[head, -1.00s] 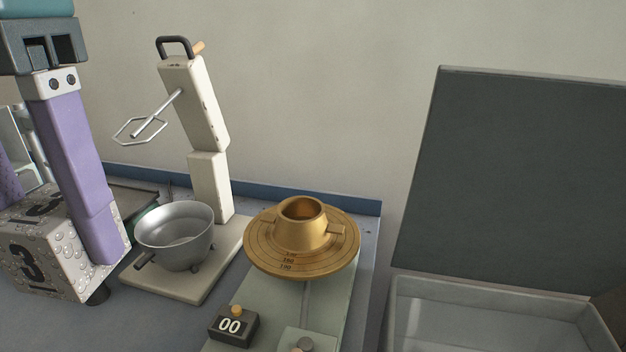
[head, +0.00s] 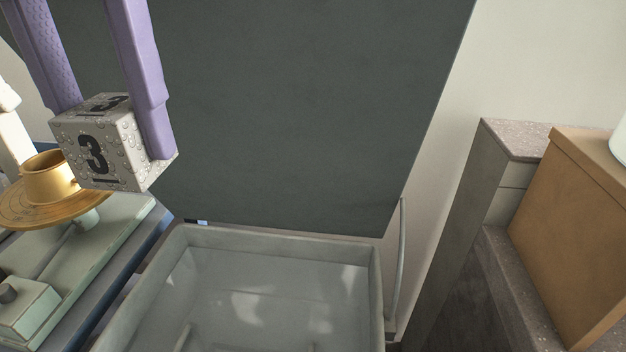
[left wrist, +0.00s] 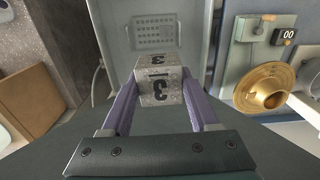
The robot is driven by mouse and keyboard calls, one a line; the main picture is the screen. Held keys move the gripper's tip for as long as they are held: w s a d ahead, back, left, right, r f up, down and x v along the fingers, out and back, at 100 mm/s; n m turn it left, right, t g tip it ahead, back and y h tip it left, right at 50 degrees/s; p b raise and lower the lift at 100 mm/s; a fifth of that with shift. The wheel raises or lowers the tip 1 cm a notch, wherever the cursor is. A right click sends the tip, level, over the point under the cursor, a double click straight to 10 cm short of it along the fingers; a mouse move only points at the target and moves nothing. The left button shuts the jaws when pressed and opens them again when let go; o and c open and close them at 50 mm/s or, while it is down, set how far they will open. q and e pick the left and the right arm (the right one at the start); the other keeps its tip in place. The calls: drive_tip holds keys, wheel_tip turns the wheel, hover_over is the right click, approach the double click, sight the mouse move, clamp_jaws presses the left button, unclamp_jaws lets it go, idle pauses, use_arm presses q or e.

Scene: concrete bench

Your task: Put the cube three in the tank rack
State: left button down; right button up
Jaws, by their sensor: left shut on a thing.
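Cube three (head: 97,158) is pale grey with droplet marks and a black 3. My left gripper (head: 117,128) is shut on it, with a purple finger on either side. The cube hangs in the air, beside the brass dish in the head view. The left wrist view shows the cube (left wrist: 160,88) between both fingers. The open grey tank (head: 285,240) lies lower and to the right in the head view. The tank rack (left wrist: 154,32), a grid of small openings, shows inside the tank in the left wrist view, beyond the cube. My right gripper is not in view.
The brass dish (head: 30,207) sits on a pale green scale (head: 100,250) at left. A tan box (head: 575,230) stands on a stone ledge at right. The tank's visible floor looks mostly clear.

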use_arm(q)
drive_tip(key=d+f+b, duration=0.1)
drive_tip(key=f+b, duration=0.8)
drive_tip(key=f, duration=0.6)
drive_tip(key=d+f+b, duration=0.2)
drive_tip(key=f+b, duration=0.7)
drive_tip(key=f, duration=0.7)
drive_tip(key=w+d+f+b, duration=0.1)
drive_tip(key=f+b, duration=0.8)
drive_tip(key=f, duration=0.6)
drive_tip(key=shift+w+d+f, duration=0.1)
drive_tip(key=shift+d+f, duration=0.15)
drive_tip(key=shift+f, duration=0.15)
drive_tip(key=shift+c, duration=2.2)
unclamp_jaws()
drive_tip(key=shift+f, duration=0.1)
wheel_tip(320, 180, up, 12)
drive_tip(key=p, duration=0.5)
drive_tip(key=shift+p, duration=0.4)
